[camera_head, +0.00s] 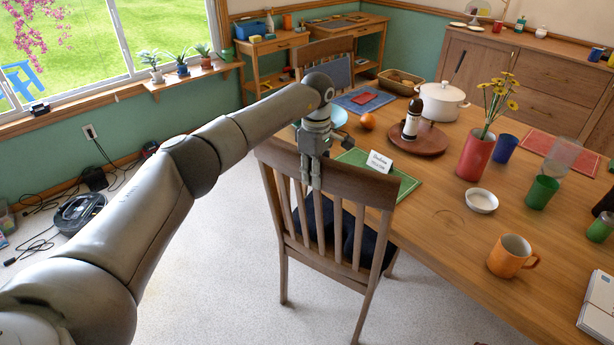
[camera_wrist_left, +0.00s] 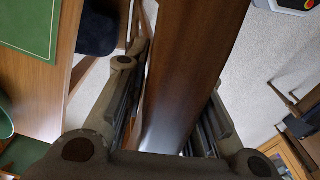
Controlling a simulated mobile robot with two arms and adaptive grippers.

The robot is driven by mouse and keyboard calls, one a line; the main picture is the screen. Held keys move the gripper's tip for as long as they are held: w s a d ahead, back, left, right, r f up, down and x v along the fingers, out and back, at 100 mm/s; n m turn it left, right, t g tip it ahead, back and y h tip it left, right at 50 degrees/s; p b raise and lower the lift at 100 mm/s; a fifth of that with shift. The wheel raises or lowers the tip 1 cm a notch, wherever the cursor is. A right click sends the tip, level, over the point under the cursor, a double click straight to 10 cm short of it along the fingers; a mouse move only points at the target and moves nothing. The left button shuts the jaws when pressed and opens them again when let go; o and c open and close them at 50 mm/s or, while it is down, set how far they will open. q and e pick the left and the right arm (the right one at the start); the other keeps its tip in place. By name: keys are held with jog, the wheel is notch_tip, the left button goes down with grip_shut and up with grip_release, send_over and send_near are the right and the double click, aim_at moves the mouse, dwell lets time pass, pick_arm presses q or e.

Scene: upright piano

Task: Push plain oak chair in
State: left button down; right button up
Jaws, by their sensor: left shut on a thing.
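The plain oak chair (camera_head: 335,183) stands at the near left side of the wooden dining table (camera_head: 450,215), its slatted back towards me and a dark cushion (camera_head: 345,228) on its seat. My left gripper (camera_head: 311,178) reaches down over the top rail from above and is shut on it. In the left wrist view the brown top rail (camera_wrist_left: 195,60) runs between the two fingers (camera_wrist_left: 168,120). The chair's front part is partly hidden behind its back and the table edge. My right gripper is in neither view.
A green placemat (camera_head: 405,188) with a white card (camera_head: 379,162) lies on the table by the chair. A red vase (camera_head: 475,155), an orange mug (camera_head: 511,256) and a white pot (camera_head: 441,102) stand on the table. Cables and a dark robot vacuum (camera_head: 80,215) are on the floor at left.

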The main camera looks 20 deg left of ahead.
pick_arm(q)
jog(key=shift+w+d+r, duration=0.1)
jog(key=shift+w+r, duration=0.1)
jog(key=shift+w, duration=0.15)
jog(key=shift+r, duration=0.1)
jog(key=c, duration=1.7)
grip_release()
jog(key=o, duration=0.5)
jog(key=shift+w, duration=0.15)
jog(key=shift+c, duration=0.2)
jog(key=shift+f, duration=0.2)
jog(key=shift+r, duration=0.4)
notch_tip(320, 180, up, 11)
jog(key=shift+r, duration=0.1)
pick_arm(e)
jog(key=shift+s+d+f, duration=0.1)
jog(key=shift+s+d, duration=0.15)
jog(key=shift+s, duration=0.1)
